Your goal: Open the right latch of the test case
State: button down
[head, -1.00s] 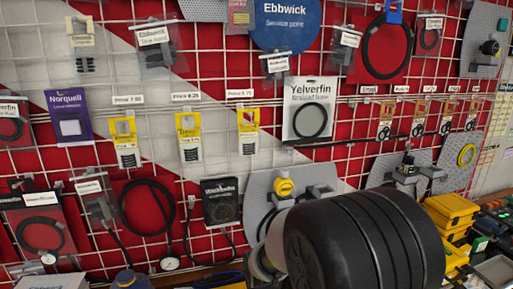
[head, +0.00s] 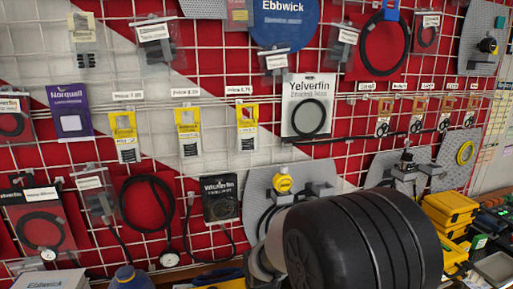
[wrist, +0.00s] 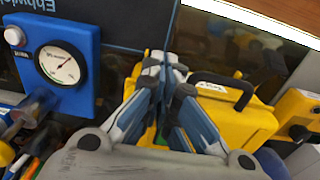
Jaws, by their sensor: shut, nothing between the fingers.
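A yellow case (wrist: 245,118) with a black handle (wrist: 225,88) lies just right of and behind my gripper in the wrist view. Part of it is hidden behind the fingers. I cannot make out its right latch. My gripper (wrist: 164,62) is shut and empty, its fingertips together over the case's left side. I cannot tell whether the tips touch it. In the head view my gripper is hidden behind my black arm link. Yellow cases (head: 450,212) are stacked at the right there; I cannot tell whether one is the same case.
A blue panel with a round gauge (wrist: 62,64) stands left of my gripper, with a brass fitting (wrist: 22,118) below it. Another yellow device (wrist: 298,108) is at the right. A grid wall (head: 260,165) with hanging goods fills the head view's background.

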jog(key=shift+s+d+f+b, duration=0.3)
jog(key=shift+s+f+b, duration=0.25)
jog(key=shift+s+f, duration=0.4)
jog(key=shift+s+d+f+b, duration=0.25)
jog(key=shift+s+f+b, duration=0.4)
jog(key=shift+s, duration=0.35)
jog(key=shift+s+d+f+b, duration=0.3)
jog(key=shift+s+f+b, duration=0.2)
jog(key=shift+s+f, duration=0.45)
dwell(0.4)
jog(key=shift+s+r, duration=0.1)
jog(key=shift+s+r+p, duration=0.1)
jog(key=shift+r+p, duration=0.6)
jog(key=shift+p, duration=0.05)
jog(key=shift+s+d+r, duration=0.1)
jog(key=shift+s+r, duration=0.15)
jog(key=shift+s, duration=0.05)
notch_tip(320, 180, up, 7)
jog(key=w+p, duration=0.1)
jog(key=p, duration=0.5)
jog(key=shift+w+a, duration=0.2)
jog(key=shift+w, duration=0.05)
jog(key=shift+r, duration=0.1)
